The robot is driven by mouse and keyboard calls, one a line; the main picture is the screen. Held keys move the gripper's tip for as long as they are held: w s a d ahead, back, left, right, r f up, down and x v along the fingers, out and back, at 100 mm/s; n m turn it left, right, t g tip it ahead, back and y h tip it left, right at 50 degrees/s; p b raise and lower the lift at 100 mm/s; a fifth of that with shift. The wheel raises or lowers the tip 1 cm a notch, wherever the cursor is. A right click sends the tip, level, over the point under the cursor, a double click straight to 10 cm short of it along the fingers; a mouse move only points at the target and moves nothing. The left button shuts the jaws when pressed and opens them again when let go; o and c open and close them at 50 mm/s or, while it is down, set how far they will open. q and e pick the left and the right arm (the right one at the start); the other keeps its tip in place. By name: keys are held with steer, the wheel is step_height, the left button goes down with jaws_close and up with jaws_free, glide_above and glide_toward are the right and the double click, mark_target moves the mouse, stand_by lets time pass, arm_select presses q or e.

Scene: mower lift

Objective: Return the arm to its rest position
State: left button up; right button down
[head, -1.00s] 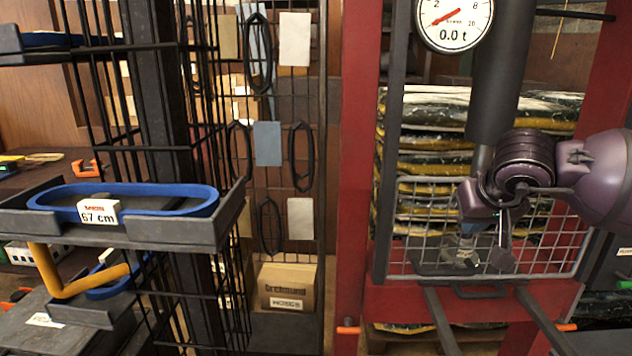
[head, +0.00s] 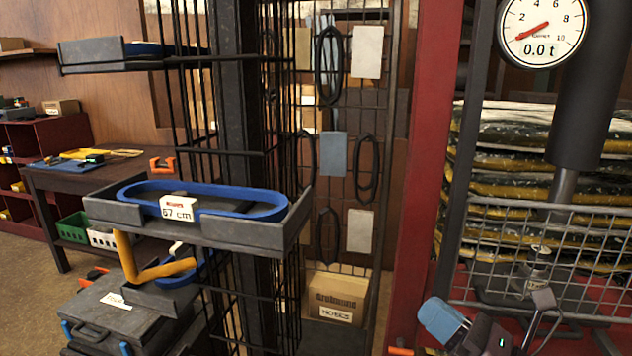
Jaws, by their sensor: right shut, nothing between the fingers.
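My right gripper (head: 544,302) is low at the right of the head view, in front of the wire guard of the red press. Its fingers are shut with nothing between them. Only the gripper end of the right arm shows; the rest is below the frame. My left gripper is not in view.
The red press frame (head: 433,130) stands close by, with a wire guard (head: 590,265), a dark ram (head: 592,95) and a gauge (head: 541,32) reading 0.0 t. A rack tray (head: 200,232) holds a blue belt (head: 262,212) labelled 67 cm. A hoses box (head: 337,298) stands behind.

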steer(key=s+d+f+m+g+h, duration=0.15)
steer(key=d+f+m+h, duration=0.35)
steer(key=m, duration=0.5)
steer(key=s+d+f+m+h, duration=0.35)
steer(key=f+m+h, duration=0.3)
steer(key=m, duration=0.35)
steer(key=s+d+f+m+h, duration=0.2)
steer(key=d+f+m+h, duration=0.4)
steer(key=m, duration=0.4)
steer(key=s+a+f+m+g+y, duration=0.1)
steer(key=s+a+f+m+g, duration=0.1)
steer(key=s+f+m+g, duration=0.55)
steer(key=s+a+f+m+g+y, duration=0.1)
steer(key=s+f+m+g, duration=0.3)
steer(key=s, duration=0.7)
steer(key=w+f+n+t, duration=0.1)
steer(key=w+f+t, duration=0.6)
steer(key=w+t, duration=0.1)
steer(key=shift+w+a+t, duration=0.2)
steer(key=shift+w+t, duration=0.1)
steer(key=shift+t, duration=0.1)
